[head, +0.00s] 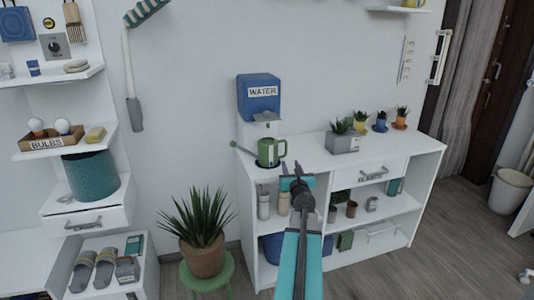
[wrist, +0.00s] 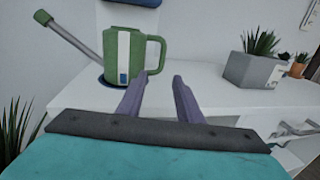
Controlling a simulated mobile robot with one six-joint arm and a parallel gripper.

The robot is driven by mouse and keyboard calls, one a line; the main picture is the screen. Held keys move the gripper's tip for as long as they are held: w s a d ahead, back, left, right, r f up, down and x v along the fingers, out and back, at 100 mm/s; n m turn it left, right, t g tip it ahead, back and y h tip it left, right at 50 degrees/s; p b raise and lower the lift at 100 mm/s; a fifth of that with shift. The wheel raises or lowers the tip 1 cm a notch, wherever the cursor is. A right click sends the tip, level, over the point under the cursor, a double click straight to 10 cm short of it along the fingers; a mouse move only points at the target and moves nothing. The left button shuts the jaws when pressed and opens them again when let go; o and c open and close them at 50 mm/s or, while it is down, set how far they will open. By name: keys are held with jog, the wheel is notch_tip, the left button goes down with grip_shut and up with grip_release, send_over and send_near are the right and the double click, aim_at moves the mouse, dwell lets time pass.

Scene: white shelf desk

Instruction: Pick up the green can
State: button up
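The green can (head: 271,152) is a watering can with a long grey spout to the left and a handle on the right. It stands upright on the white shelf desk's top, under the blue water dispenser. In the wrist view the can (wrist: 124,56) stands beyond my left finger, with its handle just above that finger's tip. My gripper (head: 291,172) is in front of the desk in the head view, near the can. In the wrist view my gripper (wrist: 162,78) has its two purple fingers apart with nothing between them.
The blue water dispenser (head: 259,97) is on the wall behind the can. A grey planter (head: 342,143) and several small potted plants stand further right on the desk. A large potted plant (head: 204,258) sits on a green stool at front left. The desk top between can and planter is clear.

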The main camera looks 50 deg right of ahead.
aim_at(286, 151)
jog(key=shift+p+x, duration=0.3)
jog(key=shift+x, duration=3.65)
jog(key=shift+d, duration=0.45)
jog(key=shift+w+d+r+p, duration=0.15)
jog(key=shift+w+d, duration=0.3)
jog(key=shift+w, duration=0.15)
jog(key=shift+w+d+r+p, duration=0.15)
jog(key=shift+w+d, duration=0.35)
jog(key=shift+w, duration=0.05)
jog(key=shift+x, duration=1.15)
jog(key=shift+c, duration=0.5)
grip_shut()
